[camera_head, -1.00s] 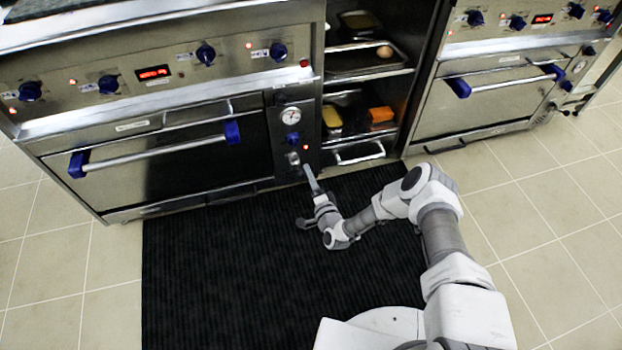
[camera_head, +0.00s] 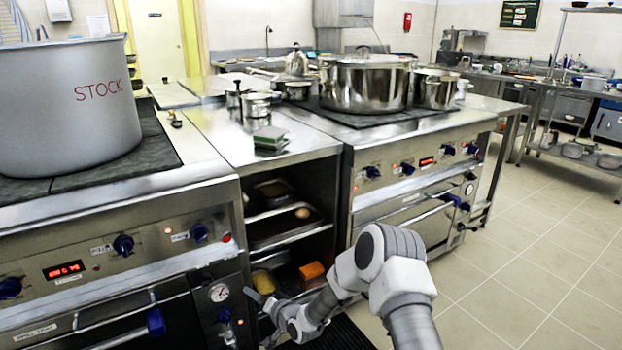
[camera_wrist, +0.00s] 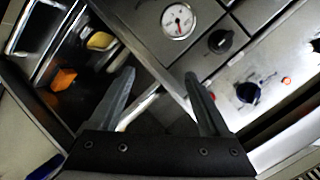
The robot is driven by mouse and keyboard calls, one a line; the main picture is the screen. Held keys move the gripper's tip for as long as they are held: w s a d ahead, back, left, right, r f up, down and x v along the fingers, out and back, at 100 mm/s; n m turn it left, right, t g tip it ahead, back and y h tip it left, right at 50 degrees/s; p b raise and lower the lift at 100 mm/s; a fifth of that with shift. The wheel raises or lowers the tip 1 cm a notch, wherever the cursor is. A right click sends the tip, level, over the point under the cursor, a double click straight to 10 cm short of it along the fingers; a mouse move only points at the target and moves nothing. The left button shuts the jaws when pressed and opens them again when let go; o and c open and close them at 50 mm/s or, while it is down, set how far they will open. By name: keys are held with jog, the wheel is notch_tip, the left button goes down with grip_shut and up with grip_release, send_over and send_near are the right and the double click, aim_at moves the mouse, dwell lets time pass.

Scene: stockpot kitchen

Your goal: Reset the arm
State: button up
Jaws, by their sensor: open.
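My gripper shows in the wrist view (camera_wrist: 160,95) with its two dark fingers spread apart and nothing between them. In the head view my white and grey arm reaches low in front of the open shelf unit (camera_head: 294,242), between the two stoves. The gripper itself is small there and partly hidden by my arm. In the wrist view the fingers point toward the lower stove front, near a round dial gauge (camera_wrist: 177,21) and dark knobs (camera_wrist: 221,40). I cannot tell the exact gap to the front.
A large grey pot marked STOCK (camera_head: 65,105) stands on the left stove. A steel pot (camera_head: 365,85) stands on the right stove. An orange block (camera_head: 312,270) and a yellow item (camera_head: 263,281) lie on the lower shelf. Tiled floor (camera_head: 520,270) at right is clear.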

jog(key=d+r+n+g+h, duration=0.1)
jog(key=d+r+h, duration=0.1)
jog(key=d+r, duration=0.45)
jog(key=d+r+n+h, duration=0.2)
jog(key=d+r, duration=0.1)
jog(key=r, duration=0.7)
jog(key=s+d+r+h, duration=0.3)
jog(key=s+d+r, duration=0.6)
jog(key=r, duration=0.2)
jog(key=s+d+r+g+h, duration=0.1)
jog(key=s+d+r, duration=0.3)
jog(key=s, duration=0.2)
jog(key=s+d+r+g+h, duration=0.1)
jog(key=s+d+r, duration=0.2)
jog(key=s, duration=0.4)
jog(key=s+d+r+g+p, duration=0.1)
jog(key=s+d, duration=0.1)
jog(key=s, duration=0.7)
jog(key=s+d+r+g, duration=0.1)
jog(key=s, duration=0.7)
notch_tip(320, 180, up, 27)
jog(key=p, duration=2.7)
jog(key=shift+d+r, duration=0.15)
